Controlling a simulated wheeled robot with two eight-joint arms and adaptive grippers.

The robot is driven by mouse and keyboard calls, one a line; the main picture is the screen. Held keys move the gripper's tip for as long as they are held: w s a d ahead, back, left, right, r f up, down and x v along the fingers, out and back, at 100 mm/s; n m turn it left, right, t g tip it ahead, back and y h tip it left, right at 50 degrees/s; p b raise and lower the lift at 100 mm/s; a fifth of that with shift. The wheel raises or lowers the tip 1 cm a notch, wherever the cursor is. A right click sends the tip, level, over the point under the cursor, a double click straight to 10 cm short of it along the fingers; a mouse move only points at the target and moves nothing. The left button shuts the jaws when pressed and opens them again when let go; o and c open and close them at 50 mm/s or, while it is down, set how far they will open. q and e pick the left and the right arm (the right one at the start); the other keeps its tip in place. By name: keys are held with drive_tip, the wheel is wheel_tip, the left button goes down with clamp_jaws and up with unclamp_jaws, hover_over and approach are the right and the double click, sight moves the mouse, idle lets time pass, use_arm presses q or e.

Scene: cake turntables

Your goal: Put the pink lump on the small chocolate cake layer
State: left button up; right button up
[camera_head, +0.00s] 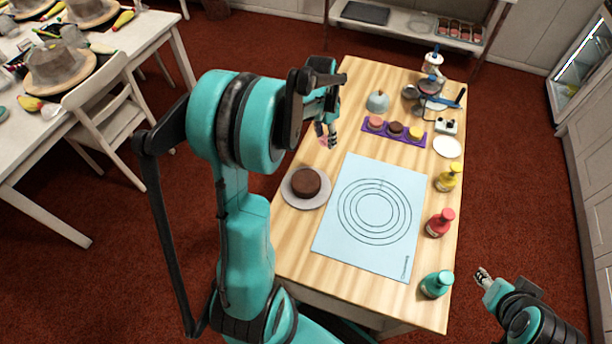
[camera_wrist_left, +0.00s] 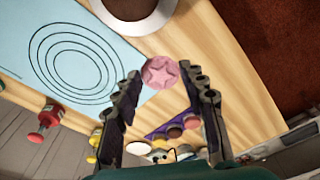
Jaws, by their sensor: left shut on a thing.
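The small chocolate cake layer (camera_head: 306,181), round and brown, sits on a grey plate (camera_head: 298,201) at the left of the wooden table; its edge shows at the top of the left wrist view (camera_wrist_left: 131,7). My left gripper (camera_head: 327,139) is above the table's left side, beyond the cake. It is shut on the pink lump (camera_wrist_left: 161,72), a round piece with a star mark, held between the fingertips. In the head view the lump is mostly hidden by the fingers. My right gripper (camera_head: 483,275) is off the table's right edge, small in view; its opening is unclear.
A pale blue mat (camera_head: 330,238) with rings covers the table's middle. A purple tray (camera_head: 370,131) with pink, brown and yellow pieces lies behind it. Yellow (camera_head: 447,180), red (camera_head: 439,223) and teal (camera_head: 436,285) bottles line the right edge. A grey dome (camera_head: 377,102) stands farther back.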

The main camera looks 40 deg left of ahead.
use_arm(q)
drive_tip(key=b, duration=0.2)
hover_over(306, 180)
drive_tip(key=f, duration=0.6)
drive_tip(key=shift+s, duration=0.2)
wheel_tip(306, 180, down, 4)
drive_tip(key=shift+f+b, duration=0.1)
drive_tip(key=shift+b, duration=1)
drive_tip(key=o, duration=0.9)
